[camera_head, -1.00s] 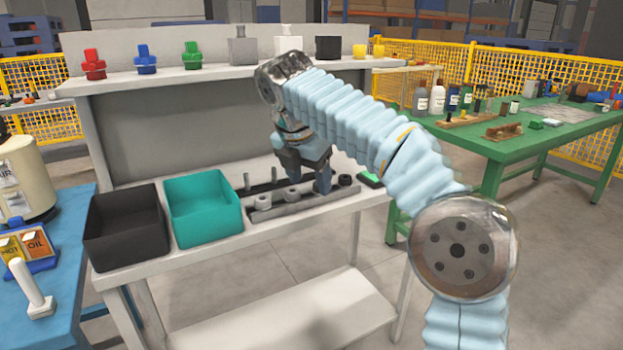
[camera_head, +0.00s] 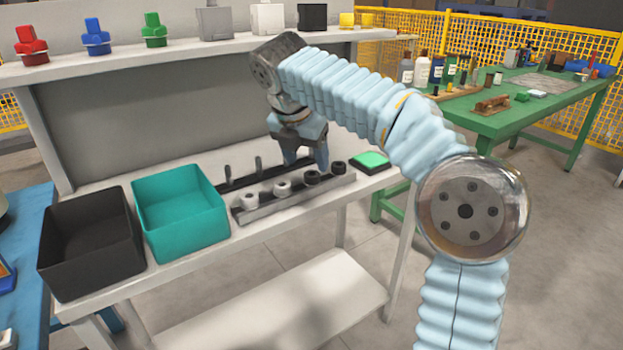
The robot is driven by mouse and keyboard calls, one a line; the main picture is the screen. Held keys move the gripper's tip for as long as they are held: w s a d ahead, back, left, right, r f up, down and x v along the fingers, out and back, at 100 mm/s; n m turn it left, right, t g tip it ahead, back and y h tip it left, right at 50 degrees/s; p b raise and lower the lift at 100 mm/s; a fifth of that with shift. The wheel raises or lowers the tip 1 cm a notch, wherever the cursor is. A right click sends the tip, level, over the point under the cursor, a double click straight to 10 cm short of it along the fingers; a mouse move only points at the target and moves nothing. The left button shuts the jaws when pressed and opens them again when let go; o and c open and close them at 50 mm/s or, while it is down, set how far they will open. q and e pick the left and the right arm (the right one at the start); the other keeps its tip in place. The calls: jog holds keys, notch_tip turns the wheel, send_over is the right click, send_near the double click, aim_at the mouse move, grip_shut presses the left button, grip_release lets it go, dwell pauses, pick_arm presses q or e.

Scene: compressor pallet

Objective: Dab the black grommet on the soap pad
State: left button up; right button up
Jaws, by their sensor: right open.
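A grey rack (camera_head: 262,210) on the white bench holds a row of small ring-shaped grommets. Two are pale: one at the left end (camera_head: 249,201) and one beside it (camera_head: 282,188). A black grommet (camera_head: 312,178) sits third along, and another dark one (camera_head: 338,168) is at the right end. The soap pad (camera_head: 371,160), green in a black holder, lies right of the rack. My right gripper (camera_head: 305,162) is open, pointing down just behind the black grommet in the picture, with nothing seen between its fingers. My left gripper is not in view.
A teal bin (camera_head: 183,243) and a black bin (camera_head: 95,270) stand left of the rack. A shelf (camera_head: 180,52) with coloured parts runs above. A green table (camera_head: 500,122) stands at the right.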

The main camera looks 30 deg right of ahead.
aim_at(309, 177)
jog(key=x, duration=0.5)
jog(key=shift+w+f, duration=0.15)
jog(key=c, duration=1.1)
